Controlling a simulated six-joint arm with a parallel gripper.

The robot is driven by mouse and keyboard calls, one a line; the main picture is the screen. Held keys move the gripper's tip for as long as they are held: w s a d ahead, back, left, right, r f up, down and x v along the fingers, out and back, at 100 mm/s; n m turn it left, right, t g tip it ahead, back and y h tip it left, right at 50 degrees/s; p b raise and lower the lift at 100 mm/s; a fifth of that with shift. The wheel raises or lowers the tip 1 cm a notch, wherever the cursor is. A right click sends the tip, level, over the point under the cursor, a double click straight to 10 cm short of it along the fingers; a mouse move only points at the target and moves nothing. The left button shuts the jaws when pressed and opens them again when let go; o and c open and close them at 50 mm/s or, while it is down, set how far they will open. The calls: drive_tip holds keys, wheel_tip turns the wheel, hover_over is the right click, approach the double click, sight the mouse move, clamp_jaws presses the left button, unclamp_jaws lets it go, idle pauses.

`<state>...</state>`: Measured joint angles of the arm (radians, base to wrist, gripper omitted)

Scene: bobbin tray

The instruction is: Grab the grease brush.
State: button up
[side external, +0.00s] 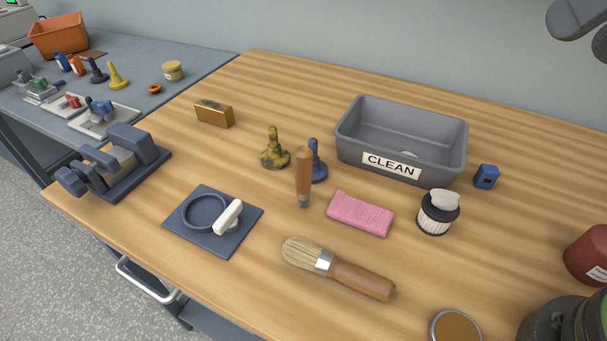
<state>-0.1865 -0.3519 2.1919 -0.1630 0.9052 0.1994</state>
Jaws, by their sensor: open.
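A brush (338,269) lies on the wooden table near its front, with pale bristles at the left, a metal ferrule and a brown wooden handle pointing to the lower right. My gripper's fingers do not show in this view. A dark grey shape at the top right corner may be part of my arm, but I cannot tell which part.
A dark plate (185,229) lies left, a round tin (456,327) at front right. A grey CLEAN bin (455,150) stands at the back. Table around the brush is clear.

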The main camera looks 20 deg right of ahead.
drive_tip(key=w+a+f+g, duration=0.1)
drive_tip(key=w+a+f, duration=0.1)
drive_tip(key=w+a, duration=0.3)
drive_tip(key=n+h, duration=0.2)
drive_tip(key=n, duration=0.1)
approach(305, 153)
drive_tip(key=w, duration=0.1)
drive_tip(key=x, duration=0.5)
drive_tip(key=shift+s+a+f, duration=0.1)
drive_tip(key=shift+s+f, duration=0.05)
drive_tip(key=shift+f, duration=0.1)
drive_tip(key=shift+s+x, duration=0.1)
drive_tip(key=shift+x, duration=1.4)
drive_tip(key=shift+s+x, duration=0.15)
drive_tip(key=shift+x, duration=1.35)
drive_tip(key=c, duration=1)
